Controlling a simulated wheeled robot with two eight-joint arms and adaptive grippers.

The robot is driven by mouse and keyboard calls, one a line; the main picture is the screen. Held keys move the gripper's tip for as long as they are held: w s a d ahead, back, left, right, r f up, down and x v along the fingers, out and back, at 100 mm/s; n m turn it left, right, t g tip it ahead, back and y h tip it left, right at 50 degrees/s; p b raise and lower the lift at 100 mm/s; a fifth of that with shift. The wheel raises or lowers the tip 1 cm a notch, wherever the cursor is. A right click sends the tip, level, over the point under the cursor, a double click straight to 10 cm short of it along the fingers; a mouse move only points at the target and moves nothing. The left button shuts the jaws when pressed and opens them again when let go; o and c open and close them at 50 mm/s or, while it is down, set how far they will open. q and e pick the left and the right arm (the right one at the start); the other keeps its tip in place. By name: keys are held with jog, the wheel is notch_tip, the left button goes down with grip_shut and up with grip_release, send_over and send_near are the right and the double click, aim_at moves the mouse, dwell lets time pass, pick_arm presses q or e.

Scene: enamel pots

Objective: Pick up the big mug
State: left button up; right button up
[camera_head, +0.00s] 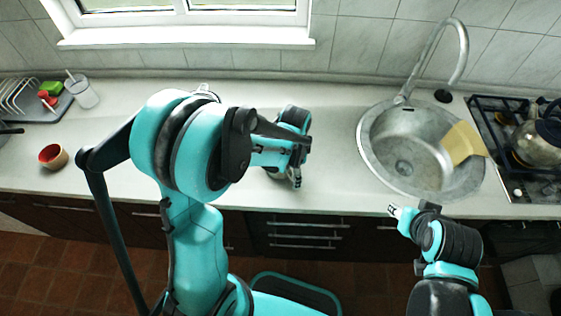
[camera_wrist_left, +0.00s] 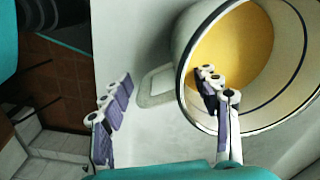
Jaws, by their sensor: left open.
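The big mug (camera_wrist_left: 188,40) shows in the left wrist view, at the upper right. It is pale outside, yellow inside, with a dark line at its rim, and its pale handle (camera_wrist_left: 157,86) points left. My left gripper (camera_wrist_left: 166,108) is open. One finger is left of the handle and the other overlaps the mug's mouth; I cannot tell whether it is inside. In the head view, my left gripper (camera_head: 296,180) is over the counter and the mug is mostly or fully hidden by my arm. My right gripper (camera_head: 394,210) is at the counter's front edge below the sink.
A stove with a kettle (camera_head: 540,140) is at the far right. A red cup (camera_head: 53,157), a white cup (camera_head: 84,94) and a dish rack (camera_head: 18,97) are at the left.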

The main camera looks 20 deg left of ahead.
pick_arm(q)
grip_shut()
jog(key=shift+r, duration=0.15)
